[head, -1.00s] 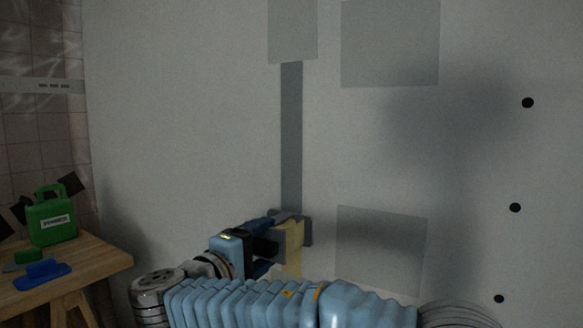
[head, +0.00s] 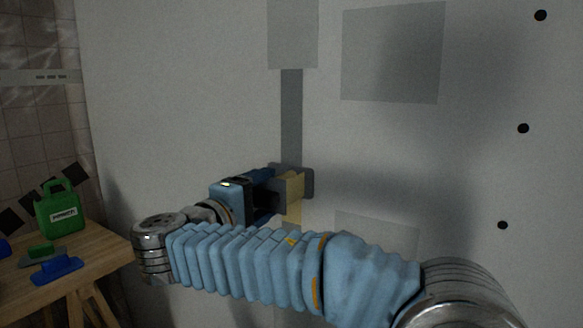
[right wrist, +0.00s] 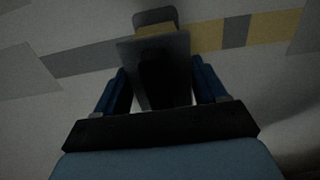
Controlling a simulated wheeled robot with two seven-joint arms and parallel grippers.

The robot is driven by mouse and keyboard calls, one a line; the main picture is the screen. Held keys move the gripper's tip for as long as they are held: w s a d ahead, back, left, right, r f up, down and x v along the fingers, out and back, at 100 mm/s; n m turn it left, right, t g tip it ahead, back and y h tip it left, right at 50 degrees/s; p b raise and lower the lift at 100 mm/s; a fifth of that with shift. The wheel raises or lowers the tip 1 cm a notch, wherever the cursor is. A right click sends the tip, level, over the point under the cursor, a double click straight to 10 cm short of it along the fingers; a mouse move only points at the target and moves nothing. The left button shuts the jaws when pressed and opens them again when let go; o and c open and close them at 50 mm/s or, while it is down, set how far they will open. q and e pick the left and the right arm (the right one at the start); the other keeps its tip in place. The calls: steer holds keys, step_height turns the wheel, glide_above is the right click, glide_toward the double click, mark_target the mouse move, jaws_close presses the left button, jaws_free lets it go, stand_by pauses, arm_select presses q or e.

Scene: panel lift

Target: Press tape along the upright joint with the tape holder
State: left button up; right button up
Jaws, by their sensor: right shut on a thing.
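The upright joint (head: 291,115) is a dark grey strip on the pale wall. It runs down from a lighter grey square to the tape holder (head: 307,181). The holder is a grey block with a pale yellow part, at the joint; I cannot tell whether it touches the wall. My right gripper (head: 272,188) is shut on the holder. Yellow tape (head: 292,213) shows just below it. In the right wrist view, the holder (right wrist: 155,50) sits between the blue fingers (right wrist: 160,88), with yellow tape (right wrist: 272,27) and a grey break along the strip to its right. My left gripper is out of view.
A wooden table (head: 95,258) at the left bears a green jug-shaped container (head: 59,212) and a blue tool (head: 56,270). Flat grey patches (head: 393,52) and black dots (head: 523,128) mark the wall. My right arm crosses the lower front.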

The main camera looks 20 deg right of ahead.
step_height(320, 180, up, 7)
steer(key=p, duration=0.5)
steer(key=shift+s+f, duration=0.1)
steer(key=shift+f, duration=0.1)
step_height(320, 180, up, 18)
steer(key=r, duration=0.1)
step_height(320, 180, down, 48)
steer(key=b, duration=2.4)
steer(key=shift+f+b, duration=0.25)
steer(key=shift+b, duration=0.1)
stand_by(1.0)
steer(key=shift+a, duration=0.1)
